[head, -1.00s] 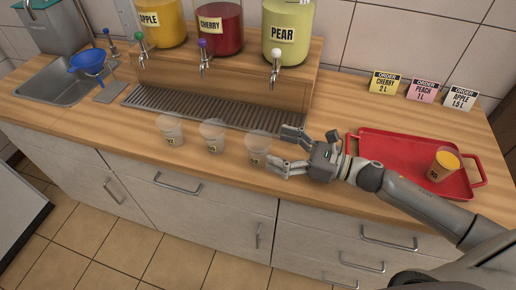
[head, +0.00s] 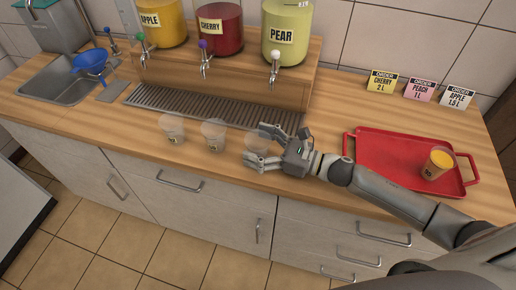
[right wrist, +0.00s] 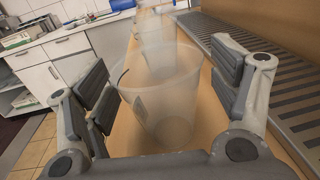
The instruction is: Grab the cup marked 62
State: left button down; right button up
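Three clear empty cups stand in a row on the wooden counter: a left cup (head: 172,127), a middle cup (head: 213,134) and a right cup (head: 254,139). Each has a small label too blurred to read with certainty. My right gripper (head: 259,147) is open around the right cup, with a finger on either side. In the right wrist view this cup (right wrist: 162,100) stands upright between the pads, with a gap visible at the left pad. The other cups line up behind it. My left gripper is not in view.
A red tray (head: 385,150) holds a cup of orange drink (head: 439,163). Behind the cups are a drip grate (head: 210,108) and apple, cherry (head: 220,28) and pear (head: 287,32) dispensers with taps. A blue funnel (head: 88,62) is by the sink.

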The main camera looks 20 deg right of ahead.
jog(key=c, duration=0.6)
jog(key=shift+o, duration=0.2)
jog(key=shift+r, duration=0.2)
